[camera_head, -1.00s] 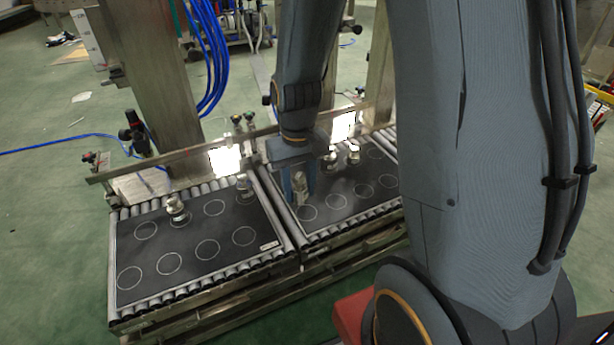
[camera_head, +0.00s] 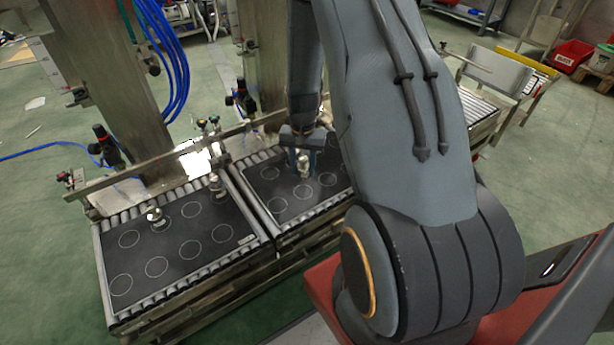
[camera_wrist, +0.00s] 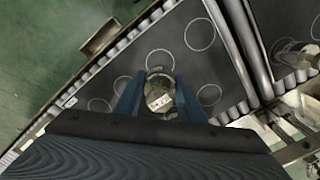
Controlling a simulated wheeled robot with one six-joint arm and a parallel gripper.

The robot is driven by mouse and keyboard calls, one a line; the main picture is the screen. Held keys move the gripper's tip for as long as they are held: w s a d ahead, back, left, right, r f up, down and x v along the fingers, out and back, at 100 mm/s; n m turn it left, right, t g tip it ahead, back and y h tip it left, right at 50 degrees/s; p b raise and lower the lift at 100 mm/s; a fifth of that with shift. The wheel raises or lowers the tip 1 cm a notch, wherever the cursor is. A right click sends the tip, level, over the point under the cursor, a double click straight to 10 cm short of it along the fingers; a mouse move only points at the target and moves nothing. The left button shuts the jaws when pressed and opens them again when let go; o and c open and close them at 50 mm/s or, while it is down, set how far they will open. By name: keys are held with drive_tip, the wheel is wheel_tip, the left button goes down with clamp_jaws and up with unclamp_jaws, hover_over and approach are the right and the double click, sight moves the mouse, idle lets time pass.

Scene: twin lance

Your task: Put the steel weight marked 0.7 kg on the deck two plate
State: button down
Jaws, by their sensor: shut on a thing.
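My gripper (camera_head: 304,163) is over the right-hand black plate (camera_head: 262,172) in the head view. It is shut on a shiny steel weight (camera_head: 304,168). In the wrist view this weight (camera_wrist: 158,92) sits between the two blue fingers, with a pale label on top too small to read. White circles on the plate (camera_wrist: 165,40) show around and under it; I cannot tell its height above the plate. Two other steel weights stand on the left-hand plate (camera_head: 180,266), one left (camera_head: 154,214) and one near its far right corner (camera_head: 216,183). My arm hides part of the right-hand plate.
Both plates lie on roller conveyors (camera_head: 112,295), with a gap between them. A metal rail (camera_head: 150,172) with valves runs along the far side, before a thick post (camera_head: 105,75) and blue hoses (camera_head: 176,70). In the wrist view another weight (camera_wrist: 296,54) stands on the neighbouring plate.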

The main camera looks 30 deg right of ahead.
wheel_tip(320, 180, down, 8)
drive_tip(key=shift+b, duration=0.4)
drive_tip(key=c, duration=1.2)
unclamp_jaws()
drive_tip(key=shift+o, duration=0.2)
